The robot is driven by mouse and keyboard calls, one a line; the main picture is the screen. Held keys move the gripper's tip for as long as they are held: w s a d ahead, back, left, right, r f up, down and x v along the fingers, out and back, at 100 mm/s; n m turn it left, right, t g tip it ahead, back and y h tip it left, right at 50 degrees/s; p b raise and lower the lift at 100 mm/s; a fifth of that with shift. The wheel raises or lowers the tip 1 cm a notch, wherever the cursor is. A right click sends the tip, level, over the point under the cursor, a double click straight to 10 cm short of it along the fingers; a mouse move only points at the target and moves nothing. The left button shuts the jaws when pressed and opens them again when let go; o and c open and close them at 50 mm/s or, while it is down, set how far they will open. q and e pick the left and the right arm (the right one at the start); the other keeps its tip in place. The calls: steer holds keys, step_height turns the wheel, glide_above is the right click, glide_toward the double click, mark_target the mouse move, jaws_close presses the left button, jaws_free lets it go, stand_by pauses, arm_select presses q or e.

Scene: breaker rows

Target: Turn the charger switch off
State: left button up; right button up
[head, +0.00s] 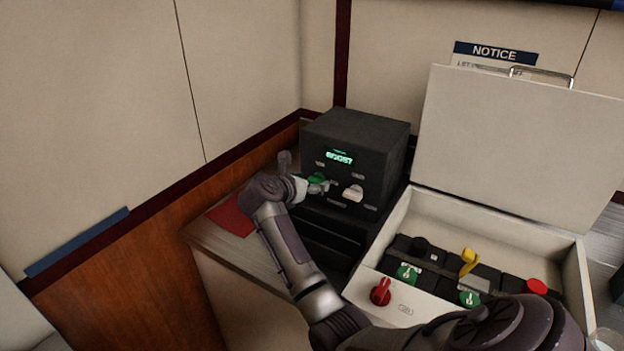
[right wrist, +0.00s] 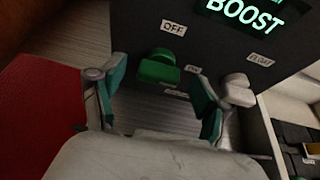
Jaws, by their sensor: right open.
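The charger (head: 357,130) is a dark box with a lit green display reading BOOST; the display also shows in the right wrist view (right wrist: 245,14). Its green switch (right wrist: 158,68) has an OFF label (right wrist: 174,27) above it and an ON label to its right. I cannot tell which label it points at. The switch also shows in the head view (head: 316,178). My right gripper (right wrist: 160,98) is open, with its green-padded fingers to either side below the switch, nothing held between them. It reaches the charger front in the head view (head: 318,187). My left gripper is not in view.
A white knob (head: 353,192) sits right of the green switch, near the FLOAT label (right wrist: 260,60) and my right finger. A red flat item (head: 230,218) lies left. An open white box (head: 400,220) with batteries and a red rotary switch (head: 381,291) stands at the right.

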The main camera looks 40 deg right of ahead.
steer(key=shift+w+d+f, duration=0.15)
steer(key=shift+d+f, duration=0.05)
steer(key=shift+d, duration=0.25)
steer(key=c, duration=1.2)
steer(key=shift+o, duration=0.2)
steer(key=shift+a+f, duration=0.1)
steer(key=shift+w+n+g+b, duration=0.1)
steer(key=shift+n+g+b, duration=0.25)
steer(key=shift+n, duration=0.25)
steer(key=shift+w+a+f+n+g+h+b, duration=0.15)
steer(key=shift+n+g+h+b, duration=0.2)
steer(key=shift+n+g, duration=0.4)
steer(key=shift+w+d+r+n+g+h+b, duration=0.1)
steer(key=shift+n+g+h+b, duration=0.25)
steer(key=shift+n, duration=0.6)
